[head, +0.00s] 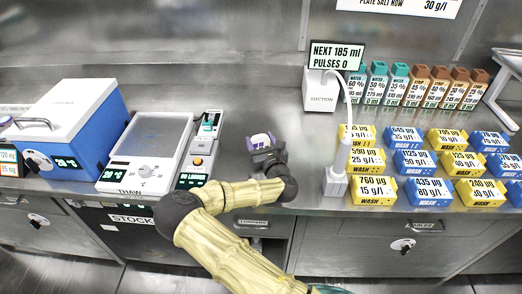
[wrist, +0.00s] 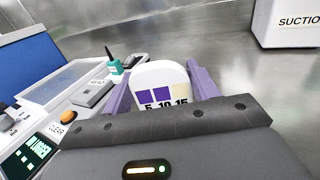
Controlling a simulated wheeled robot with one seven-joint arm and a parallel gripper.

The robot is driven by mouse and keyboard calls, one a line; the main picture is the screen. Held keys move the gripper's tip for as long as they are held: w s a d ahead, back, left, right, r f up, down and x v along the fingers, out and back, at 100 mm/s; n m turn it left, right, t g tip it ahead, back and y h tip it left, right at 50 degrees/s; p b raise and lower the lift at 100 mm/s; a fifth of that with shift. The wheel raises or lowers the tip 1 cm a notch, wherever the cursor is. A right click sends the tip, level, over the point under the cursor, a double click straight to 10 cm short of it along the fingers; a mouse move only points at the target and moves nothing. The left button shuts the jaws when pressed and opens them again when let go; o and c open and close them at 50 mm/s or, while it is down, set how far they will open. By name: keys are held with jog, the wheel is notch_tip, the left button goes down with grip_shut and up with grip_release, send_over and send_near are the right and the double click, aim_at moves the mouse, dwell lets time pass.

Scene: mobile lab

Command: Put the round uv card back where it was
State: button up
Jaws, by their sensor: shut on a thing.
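The round UV card (wrist: 160,75) is white with a rounded top, purple and cream patches and the numbers 5, 10, 15. It stands between the two purple fingers of my gripper (head: 266,155), which is shut on it. In the head view the card (head: 261,140) shows as a small white and purple shape at the gripper's tip, over the bare steel bench right of the narrow instrument. Its lower part is hidden by the gripper in the wrist view. I cannot tell how far it is above the bench.
The narrow instrument (head: 197,158) with an orange button and a teal-capped bottle (wrist: 115,68) is to the left. Beyond it are the thaw plate (head: 150,150) and blue cooler (head: 75,120). The suction box (head: 319,92) and several wash boxes (head: 375,190) are right. Bare bench lies behind my gripper.

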notch_tip(320, 180, down, 3)
jog(key=shift+w+f, duration=0.1)
jog(key=shift+f, duration=0.25)
jog(key=shift+a+f, duration=0.1)
jog(key=shift+f, duration=0.05)
jog(key=o, duration=1)
jog(key=shift+o, duration=0.2)
jog(key=shift+d, duration=0.2)
